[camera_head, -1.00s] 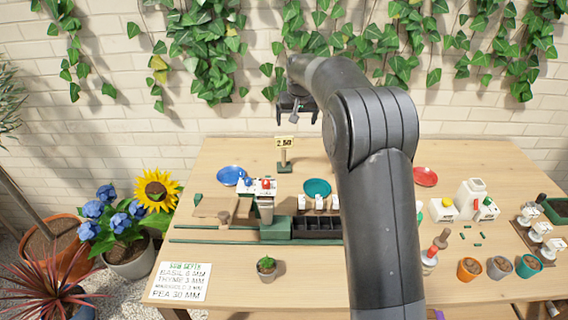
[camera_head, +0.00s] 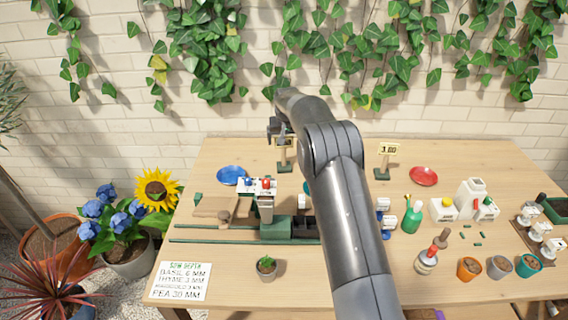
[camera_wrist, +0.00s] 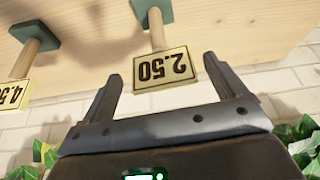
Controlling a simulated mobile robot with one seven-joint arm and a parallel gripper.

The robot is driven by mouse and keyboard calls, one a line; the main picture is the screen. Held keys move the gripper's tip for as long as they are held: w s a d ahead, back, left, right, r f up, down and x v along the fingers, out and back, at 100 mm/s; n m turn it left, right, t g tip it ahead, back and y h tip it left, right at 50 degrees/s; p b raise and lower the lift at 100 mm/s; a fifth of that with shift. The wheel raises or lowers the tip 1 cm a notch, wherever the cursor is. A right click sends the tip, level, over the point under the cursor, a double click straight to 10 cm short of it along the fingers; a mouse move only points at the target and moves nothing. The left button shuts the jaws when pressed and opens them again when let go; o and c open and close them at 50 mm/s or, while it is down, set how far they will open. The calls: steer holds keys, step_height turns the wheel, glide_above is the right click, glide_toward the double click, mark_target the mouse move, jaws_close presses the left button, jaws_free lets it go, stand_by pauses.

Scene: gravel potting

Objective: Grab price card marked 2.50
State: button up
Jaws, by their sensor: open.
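The yellow price card marked 2.50 (camera_wrist: 162,70) appears upside down in the wrist view, on a wooden post (camera_wrist: 156,28) with a green base. In the head view, its post (camera_head: 284,155) stands at the back of the table, and my arm's end partly covers the card. My gripper (camera_wrist: 163,76) is open, with one finger to each side of the card in the wrist view. I cannot tell whether the card lies fully between the fingers. In the head view my gripper (camera_head: 275,128) is just above and left of the post.
A card marked 4.50 (camera_wrist: 14,94) stands beside it in the wrist view. A card marked 3.00 (camera_head: 389,149) is farther right. A blue saucer (camera_head: 231,175) and red saucer (camera_head: 423,176) lie on the table (camera_head: 235,150). The ivy-covered wall (camera_head: 180,130) is close behind.

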mark_target(284, 153)
steer(key=shift+x, duration=1.8)
steer(key=shift+a, duration=0.1)
steer(key=shift+c, duration=0.4)
steer(key=c, duration=1.4)
steer(key=shift+r, duration=0.1)
steer(key=shift+c, duration=0.3)
steer(key=shift+w, duration=0.1)
